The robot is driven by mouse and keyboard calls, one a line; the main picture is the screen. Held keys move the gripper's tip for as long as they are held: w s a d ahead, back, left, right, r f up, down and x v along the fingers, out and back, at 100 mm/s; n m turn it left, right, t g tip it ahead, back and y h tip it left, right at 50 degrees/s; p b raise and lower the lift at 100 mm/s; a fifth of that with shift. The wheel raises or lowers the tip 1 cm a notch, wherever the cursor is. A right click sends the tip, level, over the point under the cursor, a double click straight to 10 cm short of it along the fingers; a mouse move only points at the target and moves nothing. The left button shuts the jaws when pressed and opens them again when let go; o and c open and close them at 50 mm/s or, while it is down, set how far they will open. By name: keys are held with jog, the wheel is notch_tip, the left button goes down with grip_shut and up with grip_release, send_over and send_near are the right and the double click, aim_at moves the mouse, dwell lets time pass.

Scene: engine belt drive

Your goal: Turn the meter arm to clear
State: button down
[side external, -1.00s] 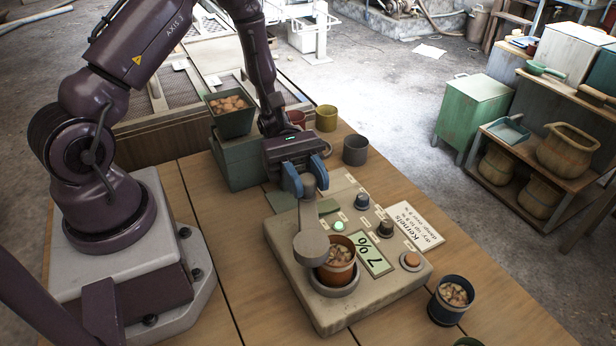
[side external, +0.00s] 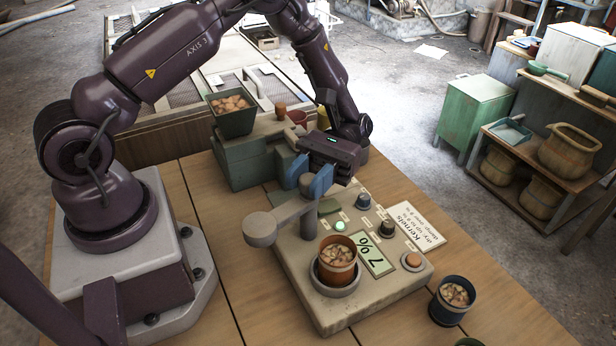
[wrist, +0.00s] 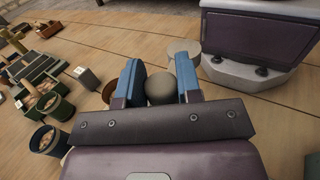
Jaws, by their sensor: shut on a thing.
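The meter (side external: 335,312) is a beige box on the bench with a green display reading 7 %. Its grey meter arm (side external: 285,217) points left, with the round head (side external: 262,228) out past the box edge. The brown cup of kernels (side external: 337,262) stands in the round well, open from above. My gripper (side external: 312,185) is shut on the knob of the meter arm at its pivot end, the blue fingers on either side. In the wrist view the grey knob (wrist: 161,88) sits between the blue fingers (wrist: 160,82).
A dark blue cup of kernels (side external: 451,300) stands right of the meter. A lettered card (side external: 415,225) lies behind its right side. A green planter of kernels (side external: 231,112) stands on a green box at the back left. Bare bench lies left of the meter.

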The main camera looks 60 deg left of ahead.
jog(key=shift+m+g+y, duration=0.9)
jog(key=shift+m+y, duration=0.4)
jog(key=shift+y, duration=0.9)
jog(key=c, duration=0.8)
grip_release()
jog(key=shift+r, duration=0.15)
